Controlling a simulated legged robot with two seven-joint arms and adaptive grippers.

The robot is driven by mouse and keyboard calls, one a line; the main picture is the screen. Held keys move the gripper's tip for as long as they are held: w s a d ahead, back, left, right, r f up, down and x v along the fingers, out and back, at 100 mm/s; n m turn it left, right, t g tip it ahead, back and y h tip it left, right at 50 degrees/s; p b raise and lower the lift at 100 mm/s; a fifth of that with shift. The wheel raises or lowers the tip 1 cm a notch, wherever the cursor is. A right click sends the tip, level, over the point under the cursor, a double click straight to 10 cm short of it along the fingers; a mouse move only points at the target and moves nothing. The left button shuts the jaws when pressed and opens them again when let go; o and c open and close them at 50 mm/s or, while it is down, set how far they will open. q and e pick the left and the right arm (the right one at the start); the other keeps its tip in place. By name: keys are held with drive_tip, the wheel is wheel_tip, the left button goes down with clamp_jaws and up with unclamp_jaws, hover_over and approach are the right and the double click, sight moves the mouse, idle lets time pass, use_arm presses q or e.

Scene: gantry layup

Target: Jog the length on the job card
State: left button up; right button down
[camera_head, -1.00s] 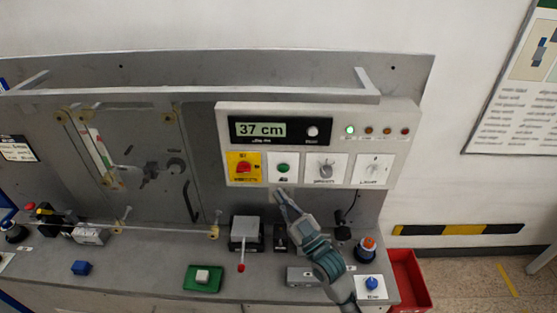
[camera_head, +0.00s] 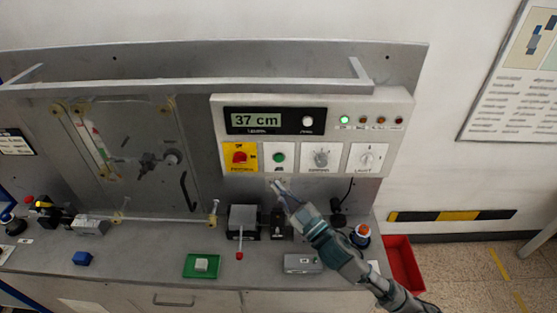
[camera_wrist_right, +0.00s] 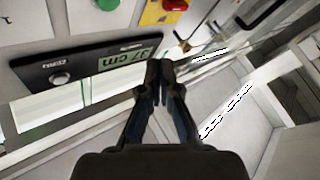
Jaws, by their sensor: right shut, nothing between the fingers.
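The control panel (camera_head: 402,130) has a display (camera_head: 262,121) reading 37 cm, which also shows in the right wrist view (camera_wrist_right: 125,58). Below the display are a red knob on a yellow plate (camera_head: 240,157), a green button (camera_head: 279,157) and two grey selector knobs (camera_head: 321,157). A white button (camera_head: 307,121) is beside the display. A white card (camera_head: 17,145) at the far left has print too small to read; I cannot tell whether it is the job card. My right gripper (camera_head: 276,184) is shut and empty, just below the green button's plate. My left gripper is not in view.
A red bin (camera_head: 404,262) stands right of the bench. Clear bench shows left of the green tray.

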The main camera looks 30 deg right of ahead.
sight(279, 158)
drive_tip(key=w+d, duration=0.4)
drive_tip(key=w, duration=0.2)
drive_tip(key=shift+w, duration=0.35)
drive_tip(key=shift+d, duration=0.15)
idle(0.4)
idle(0.7)
drive_tip(key=shift+w+d+r+p, duration=0.1)
drive_tip(key=shift+w+d+p, duration=0.05)
drive_tip(key=shift+w+p, duration=0.15)
